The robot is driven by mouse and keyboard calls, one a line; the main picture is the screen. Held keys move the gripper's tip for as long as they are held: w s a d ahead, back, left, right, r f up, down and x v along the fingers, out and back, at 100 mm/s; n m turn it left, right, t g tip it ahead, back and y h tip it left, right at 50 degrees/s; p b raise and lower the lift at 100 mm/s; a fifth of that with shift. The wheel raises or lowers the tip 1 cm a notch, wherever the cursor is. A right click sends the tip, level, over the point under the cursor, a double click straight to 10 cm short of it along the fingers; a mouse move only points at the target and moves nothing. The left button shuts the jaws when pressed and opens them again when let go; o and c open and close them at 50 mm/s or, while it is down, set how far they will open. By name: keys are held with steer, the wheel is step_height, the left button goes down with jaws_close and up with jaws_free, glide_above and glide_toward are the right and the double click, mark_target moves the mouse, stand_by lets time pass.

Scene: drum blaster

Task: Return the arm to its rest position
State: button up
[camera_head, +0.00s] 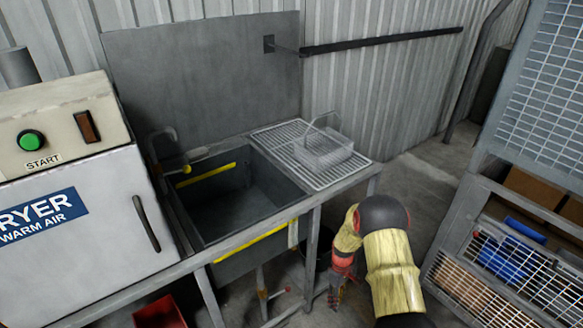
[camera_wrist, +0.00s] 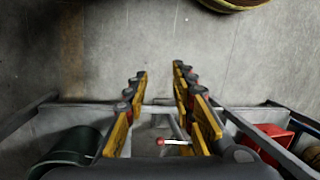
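My yellow arm (camera_head: 390,265) is folded low in front of the sink bench in the head view, on the right side. My gripper (camera_head: 336,295) points down beside the bench's front leg and is small and partly hidden there. In the wrist view, my gripper (camera_wrist: 160,75) shows two yellow and black fingers standing apart with a clear gap. Nothing is held between them. The concrete floor (camera_wrist: 120,45) lies beyond the fingertips.
A sink bench (camera_head: 235,235) with a wire basket (camera_head: 322,148) stands ahead. A dryer (camera_head: 75,190) is at left. A mesh cage (camera_head: 530,235) stands close at right. Under the bench are a red bin (camera_head: 161,312) and a red-tipped lever (camera_head: 285,291). The floor behind is open.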

steer(key=s+r+m+t+p, duration=0.1)
steer(key=s+r+m+t, duration=0.1)
steer(key=s+r, duration=0.8)
steer(key=s+d+r+m+t+p, duration=0.1)
steer(key=s+r, duration=0.9)
steer(key=r, duration=1.9)
steer(key=s+r+m+t+p, duration=0.2)
steer(key=s+r+m+t, duration=0.3)
steer(key=s+r, duration=0.6)
step_height(320, 180, up, 9)
steer(key=shift+d+r+m+p, duration=0.2)
steer(key=shift+m+p, duration=0.15)
steer(key=shift+m, duration=0.15)
